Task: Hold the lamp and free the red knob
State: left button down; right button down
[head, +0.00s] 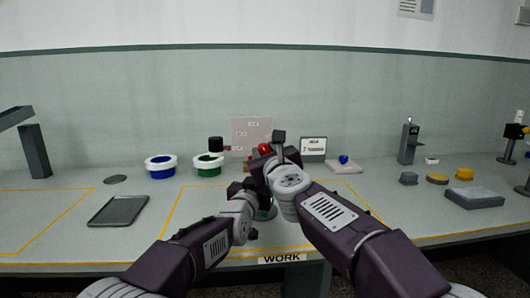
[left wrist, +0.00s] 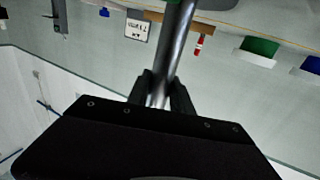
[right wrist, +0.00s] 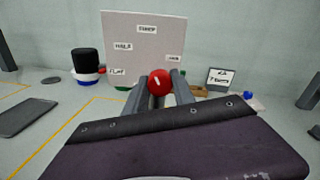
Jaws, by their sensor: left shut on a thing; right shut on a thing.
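The lamp's grey metal post (left wrist: 178,50) runs between the fingers of my left gripper (left wrist: 161,92) in the left wrist view, and the gripper is shut on it. Part of a green round base (head: 266,213) shows below my grippers in the head view. The red knob (right wrist: 159,83) sits between the fingertips of my right gripper (right wrist: 160,88), which is shut on it. The knob also shows in the head view (head: 264,148). My arms hide most of the lamp there. A black cylinder (head: 215,144) stands out to the left; I cannot tell whether it belongs to the lamp.
A pale board (right wrist: 118,40) with several angle labels stands behind the knob. Blue (head: 161,173) and green (head: 207,171) round containers and a dark tray (head: 119,211) are at left. A small sign (head: 313,144) and several blocks are at right.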

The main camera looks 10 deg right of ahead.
jog(key=c, duration=1.1)
grip_release()
jog(key=shift+o, duration=0.2)
jog(key=shift+s, duration=0.1)
jog(key=s+d, duration=0.1)
jog(key=s, duration=1.1)
jog(key=shift+d, duration=0.1)
